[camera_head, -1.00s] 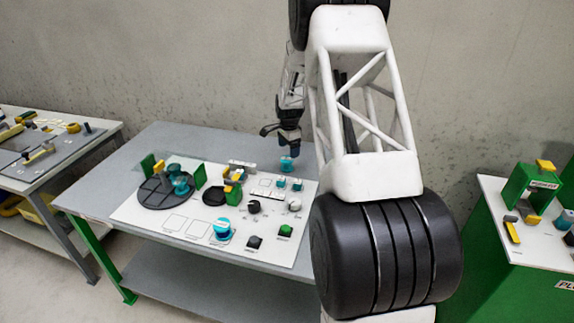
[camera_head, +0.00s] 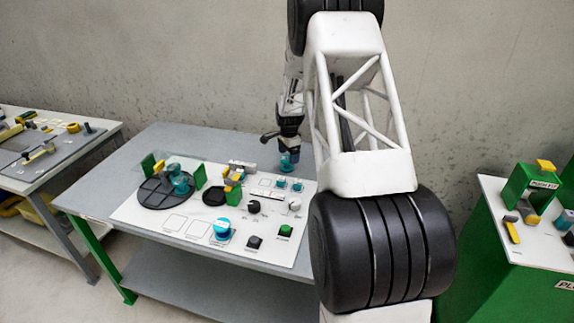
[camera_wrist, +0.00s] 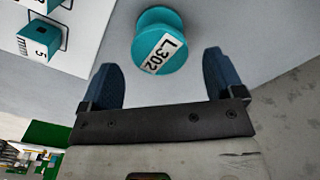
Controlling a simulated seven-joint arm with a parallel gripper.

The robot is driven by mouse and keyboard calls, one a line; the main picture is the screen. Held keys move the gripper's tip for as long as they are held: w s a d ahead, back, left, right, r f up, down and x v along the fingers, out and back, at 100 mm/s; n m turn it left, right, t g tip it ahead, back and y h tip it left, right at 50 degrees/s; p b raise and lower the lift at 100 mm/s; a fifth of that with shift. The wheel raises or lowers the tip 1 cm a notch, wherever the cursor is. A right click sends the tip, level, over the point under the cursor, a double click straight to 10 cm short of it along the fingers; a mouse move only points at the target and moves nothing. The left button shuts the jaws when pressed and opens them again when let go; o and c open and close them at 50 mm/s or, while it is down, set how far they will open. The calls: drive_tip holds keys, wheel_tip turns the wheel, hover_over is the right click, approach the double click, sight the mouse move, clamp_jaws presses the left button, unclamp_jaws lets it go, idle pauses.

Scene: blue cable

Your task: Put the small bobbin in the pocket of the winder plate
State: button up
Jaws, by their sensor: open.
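A small teal bobbin labelled L.302 (camera_wrist: 160,42) stands on the table beyond my fingertips in the wrist view. In the head view this bobbin (camera_head: 288,164) is at the table's back right, just below my gripper. My gripper (camera_wrist: 162,78) is open and empty, with one blue finger on each side of the near edge of the bobbin, not touching it as far as I can see. A dark round plate (camera_head: 150,199), probably the winder plate, lies at the left of the white board, with teal pieces on it. Its pocket is too small to make out.
Green uprights (camera_head: 200,176) stand beside the round plate. The grey table's back left is clear.

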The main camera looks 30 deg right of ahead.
sight(288, 158)
drive_tip(key=shift+f, duration=2.4)
drive_tip(key=shift+c, duration=0.3)
drive_tip(key=c, duration=1)
drive_tip(key=shift+r, duration=5.05)
